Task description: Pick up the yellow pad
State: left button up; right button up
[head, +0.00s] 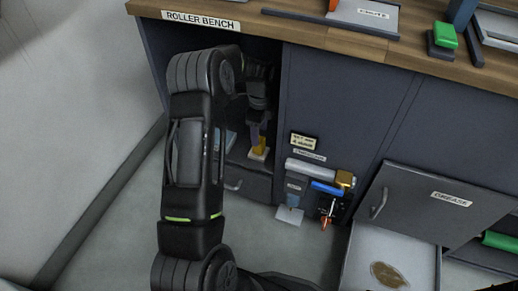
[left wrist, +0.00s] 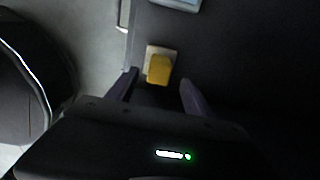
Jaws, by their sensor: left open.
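The yellow pad (head: 260,145) sits on a small pale base inside the open dark compartment under the bench. In the left wrist view the yellow pad (left wrist: 159,69) lies just beyond and between the fingertips, on its pale base (left wrist: 152,51). My left gripper (head: 256,132) reaches into the compartment, close to the pad. In the left wrist view my left gripper (left wrist: 158,80) has its two fingers apart with nothing between them. Whether a finger touches the pad cannot be told. My right gripper is not in view.
A wooden bench top (head: 300,30) overhangs the compartment. A cabinet panel right of the opening carries a grey cylinder (head: 312,170) and a blue roller (head: 328,188). An open grey drawer (head: 365,240) juts out at lower right. A green block (head: 445,36) stands on the bench.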

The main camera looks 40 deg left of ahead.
aim_at(260, 153)
pick_arm(q)
notch_tip(260, 153, down, 5)
jog(key=shift+r+b, duration=0.1)
jog(key=shift+b, duration=0.85)
jog(key=shift+c, duration=0.3)
grip_shut()
